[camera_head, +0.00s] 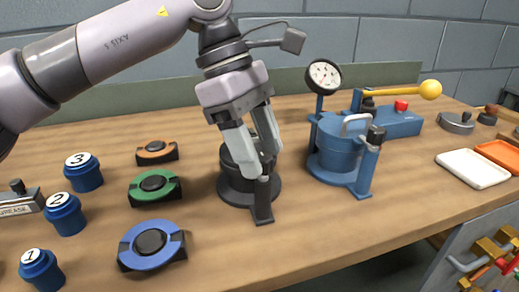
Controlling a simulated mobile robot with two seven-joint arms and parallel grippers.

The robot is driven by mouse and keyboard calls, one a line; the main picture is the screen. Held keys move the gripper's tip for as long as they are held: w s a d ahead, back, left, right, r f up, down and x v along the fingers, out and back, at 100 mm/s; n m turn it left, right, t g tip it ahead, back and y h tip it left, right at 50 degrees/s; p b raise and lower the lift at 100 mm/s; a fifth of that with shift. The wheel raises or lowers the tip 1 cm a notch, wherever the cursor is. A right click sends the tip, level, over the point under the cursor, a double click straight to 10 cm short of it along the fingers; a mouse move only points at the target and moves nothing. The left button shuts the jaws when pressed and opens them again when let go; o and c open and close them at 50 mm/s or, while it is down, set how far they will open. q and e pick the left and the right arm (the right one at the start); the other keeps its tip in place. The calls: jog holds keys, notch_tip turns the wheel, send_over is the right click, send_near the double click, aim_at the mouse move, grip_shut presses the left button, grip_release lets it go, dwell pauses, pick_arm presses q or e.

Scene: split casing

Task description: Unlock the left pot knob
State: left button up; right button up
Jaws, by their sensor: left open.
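The left pot (232,188) is dark grey and round. A dark upright post (263,205) stands at its front right side. My left gripper (262,165) comes down from above, with its two pale fingers apart around the top of this post. The fingers hide the pot's knob and much of its lid. I cannot tell whether they touch the knob. My right gripper is not in view.
A blue pot (335,155) with a similar black-knobbed post stands to the right, with a pressure gauge (324,76) behind it. A yellow-balled lever (430,89) is farther right. Green (141,194), blue (139,263) and orange (150,158) ringed pieces lie left.

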pick_arm(q)
jog(key=shift+f, duration=0.2)
jog(key=c, duration=1.1)
jog(key=shift+o, duration=0.2)
